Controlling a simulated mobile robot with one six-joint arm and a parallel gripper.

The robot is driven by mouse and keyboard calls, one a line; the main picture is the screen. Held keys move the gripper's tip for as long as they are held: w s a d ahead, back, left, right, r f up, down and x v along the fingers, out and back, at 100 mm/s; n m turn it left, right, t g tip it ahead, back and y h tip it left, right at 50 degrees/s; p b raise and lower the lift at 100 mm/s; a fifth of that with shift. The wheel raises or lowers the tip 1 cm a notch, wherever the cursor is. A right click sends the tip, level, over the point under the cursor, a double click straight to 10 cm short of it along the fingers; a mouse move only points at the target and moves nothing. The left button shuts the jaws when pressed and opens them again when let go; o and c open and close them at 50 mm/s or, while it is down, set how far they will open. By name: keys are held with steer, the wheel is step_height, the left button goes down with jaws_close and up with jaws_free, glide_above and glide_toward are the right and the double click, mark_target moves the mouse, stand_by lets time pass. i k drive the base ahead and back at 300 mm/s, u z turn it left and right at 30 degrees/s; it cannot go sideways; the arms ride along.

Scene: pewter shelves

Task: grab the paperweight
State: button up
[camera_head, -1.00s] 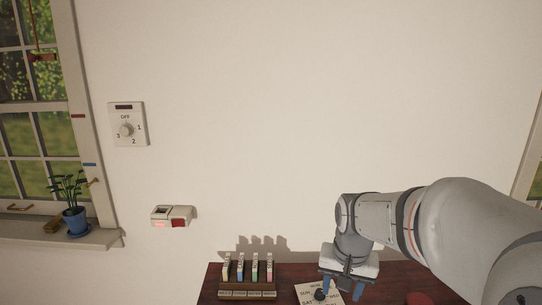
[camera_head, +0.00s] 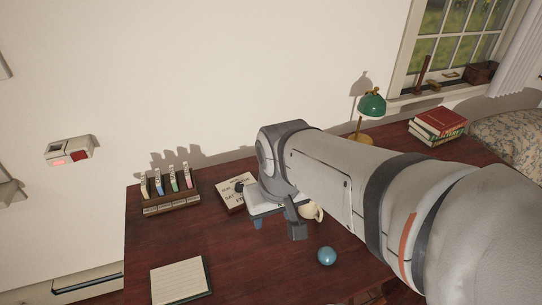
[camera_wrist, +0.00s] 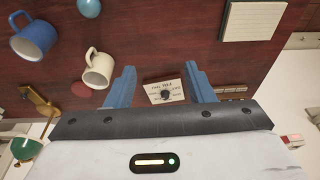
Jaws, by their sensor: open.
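The teal ball (camera_head: 326,256), which looks like the paperweight, rests on the dark red desk (camera_head: 240,265), right of and nearer than my gripper in the head view. It also shows at the top edge of the wrist view (camera_wrist: 89,7), partly cut off. My gripper (camera_head: 278,226) is open and empty above the desk, apart from the ball. In the wrist view its blue fingers (camera_wrist: 160,72) are spread, with a lettered card (camera_wrist: 158,87) bearing a dark knob seen between them.
A cream mug (camera_wrist: 98,68) and a blue mug (camera_wrist: 34,35) stand between the ball and lamp side. A rack (camera_head: 170,203), notepad (camera_head: 180,281), green lamp (camera_head: 371,105) and stacked books (camera_head: 437,124) are on the desk. The front middle of the desk is bare.

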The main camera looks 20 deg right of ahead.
mark_target(327, 255)
steer(key=z, duration=0.1)
steer(key=k, duration=0.5)
steer(key=u, duration=1.5)
steer(key=k, duration=1.25)
steer(key=z, duration=0.85)
steer(key=i, duration=1)
